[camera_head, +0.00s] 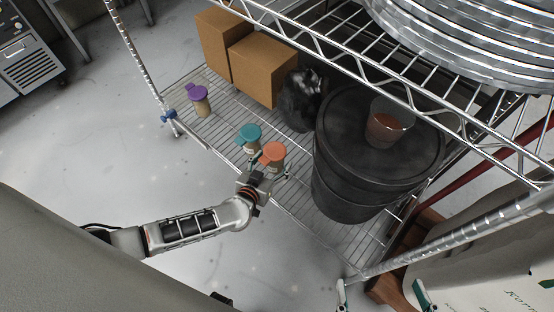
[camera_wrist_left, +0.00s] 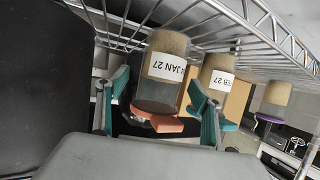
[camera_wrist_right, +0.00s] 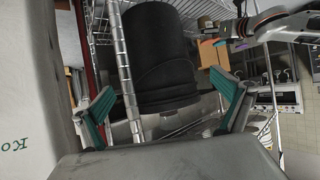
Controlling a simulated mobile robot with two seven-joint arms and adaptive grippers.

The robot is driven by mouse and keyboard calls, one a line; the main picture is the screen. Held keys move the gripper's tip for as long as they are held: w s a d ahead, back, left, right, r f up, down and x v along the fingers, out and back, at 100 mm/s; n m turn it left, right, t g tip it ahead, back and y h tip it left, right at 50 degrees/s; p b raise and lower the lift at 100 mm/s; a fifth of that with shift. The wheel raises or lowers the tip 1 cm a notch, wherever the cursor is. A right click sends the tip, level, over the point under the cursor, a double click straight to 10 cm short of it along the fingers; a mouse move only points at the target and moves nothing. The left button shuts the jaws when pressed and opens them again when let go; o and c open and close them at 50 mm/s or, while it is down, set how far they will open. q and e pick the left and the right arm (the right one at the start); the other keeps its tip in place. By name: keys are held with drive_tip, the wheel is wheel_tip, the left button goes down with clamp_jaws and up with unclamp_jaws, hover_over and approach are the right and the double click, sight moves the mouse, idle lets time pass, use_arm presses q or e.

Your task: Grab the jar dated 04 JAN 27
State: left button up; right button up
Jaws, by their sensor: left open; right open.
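The orange-lidded jar (camera_head: 272,153) stands at the front edge of a wire shelf. In the left wrist view this jar (camera_wrist_left: 168,68) appears upside down, its label reading "JAN 27"; the day number is cut off at the jar's curve. My left gripper (camera_head: 262,182) is open, its fingers on either side of the jar in the left wrist view; contact cannot be told. Next to it stands a teal-lidded jar (camera_head: 249,135), labelled "FEB 27" in the left wrist view (camera_wrist_left: 217,75). A purple-lidded jar (camera_head: 199,98) stands farther left. My right gripper (camera_wrist_right: 165,90) is open and empty.
A large black bin (camera_head: 345,170) with a reddish container (camera_head: 388,125) on top stands right of the jars. Cardboard boxes (camera_head: 262,70) and a black bag (camera_head: 300,98) are behind. An upper wire rack (camera_head: 430,85) overhangs. A pale sack (camera_head: 490,280) stands lower right.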

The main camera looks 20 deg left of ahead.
use_arm(q)
drive_tip(key=shift+w+f, duration=0.3)
drive_tip(key=shift+f, duration=0.45)
drive_tip(key=shift+w+b, duration=0.3)
drive_tip(key=shift+w, duration=0.05)
drive_tip(key=shift+w+r, duration=0.25)
drive_tip(key=shift+w, duration=0.05)
drive_tip(key=c, duration=1.4)
use_arm(e)
drive_tip(key=shift+w+a+r, duration=0.45)
drive_tip(key=shift+r, duration=0.2)
